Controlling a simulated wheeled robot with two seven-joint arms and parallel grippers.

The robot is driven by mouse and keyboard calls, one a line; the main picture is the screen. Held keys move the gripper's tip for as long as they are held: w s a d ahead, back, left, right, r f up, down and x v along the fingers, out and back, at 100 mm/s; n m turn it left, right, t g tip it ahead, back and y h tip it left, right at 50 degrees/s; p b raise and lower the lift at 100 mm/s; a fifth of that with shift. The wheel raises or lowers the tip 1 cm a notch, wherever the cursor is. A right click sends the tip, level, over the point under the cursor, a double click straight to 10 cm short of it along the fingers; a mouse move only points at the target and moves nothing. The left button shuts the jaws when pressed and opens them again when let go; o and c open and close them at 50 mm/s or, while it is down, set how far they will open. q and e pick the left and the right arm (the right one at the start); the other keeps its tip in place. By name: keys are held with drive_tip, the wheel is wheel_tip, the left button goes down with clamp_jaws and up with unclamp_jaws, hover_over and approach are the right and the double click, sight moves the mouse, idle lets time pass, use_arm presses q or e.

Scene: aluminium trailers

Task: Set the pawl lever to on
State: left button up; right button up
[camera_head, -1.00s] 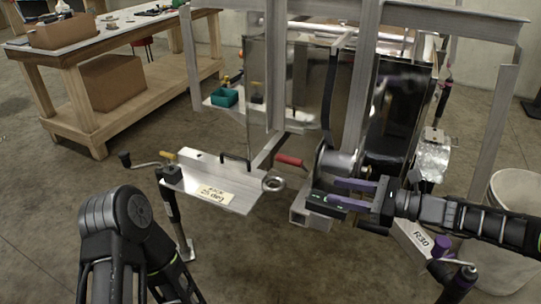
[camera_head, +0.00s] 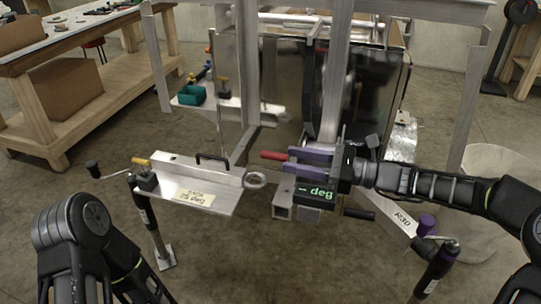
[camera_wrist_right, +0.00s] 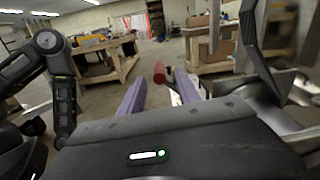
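The lever with the red handle (camera_head: 274,155), which I take for the pawl lever, points left over the trailer tongue. Its base is hidden behind my right gripper. My right gripper (camera_head: 288,161) is open, with its purple fingers spread and their tips close to the red handle. The right wrist view shows the red handle (camera_wrist_right: 159,72) at the far end of the gap between the fingertips (camera_wrist_right: 160,86). Contact cannot be told. My left arm is at the lower left of the head view, and its gripper is not in view.
Upright trailer posts (camera_head: 333,80) stand behind. A workbench (camera_head: 60,42) is at the far left.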

sight(270, 158)
drive_tip(key=x, duration=0.6)
drive_tip(key=shift+a, duration=0.25)
clamp_jaws()
drive_tip(key=shift+s+f, duration=0.1)
drive_tip(key=shift+f, duration=0.1)
idle(1.0)
